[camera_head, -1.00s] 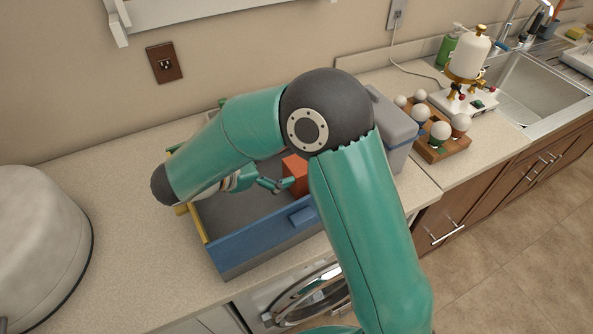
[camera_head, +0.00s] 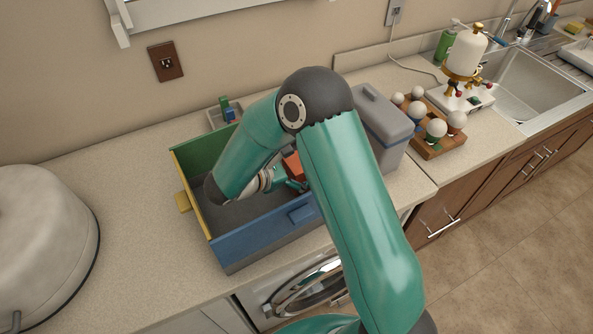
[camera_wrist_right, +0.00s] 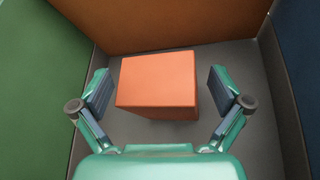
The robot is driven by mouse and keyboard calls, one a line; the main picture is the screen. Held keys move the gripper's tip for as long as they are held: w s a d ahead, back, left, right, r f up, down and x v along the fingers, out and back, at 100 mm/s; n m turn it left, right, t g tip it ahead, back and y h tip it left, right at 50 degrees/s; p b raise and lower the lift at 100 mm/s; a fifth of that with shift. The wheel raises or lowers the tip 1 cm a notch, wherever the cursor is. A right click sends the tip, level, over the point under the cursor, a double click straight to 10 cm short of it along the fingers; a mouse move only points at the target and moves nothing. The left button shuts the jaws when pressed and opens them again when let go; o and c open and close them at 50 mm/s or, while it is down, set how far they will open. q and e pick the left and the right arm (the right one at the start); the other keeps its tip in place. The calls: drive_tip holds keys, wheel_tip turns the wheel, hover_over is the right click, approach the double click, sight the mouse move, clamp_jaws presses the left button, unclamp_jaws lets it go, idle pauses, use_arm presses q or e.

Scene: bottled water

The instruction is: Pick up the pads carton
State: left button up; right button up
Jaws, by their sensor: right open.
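The pads carton, which I take to be the orange box (camera_head: 292,164), stands inside the bin (camera_head: 262,238) near its right end. In the head view my right arm hides much of it. In the right wrist view the carton (camera_wrist_right: 157,80) shows its orange top and front. My right gripper (camera_head: 290,183) reaches down into the bin close to the carton. In the right wrist view its fingers (camera_wrist_right: 160,84) are open, one on each side of the carton, with gaps visible. My left gripper is not in view.
The bin has green, yellow, blue and orange walls close around the gripper. A grey lidded container (camera_head: 384,125) stands right of the bin. A wooden tray (camera_head: 440,145) with white balls is beyond it. A large pale round object (camera_head: 40,245) stands at the left.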

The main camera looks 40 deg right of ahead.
drive_tip(key=shift+c, duration=0.2)
drive_tip(key=c, duration=1.3)
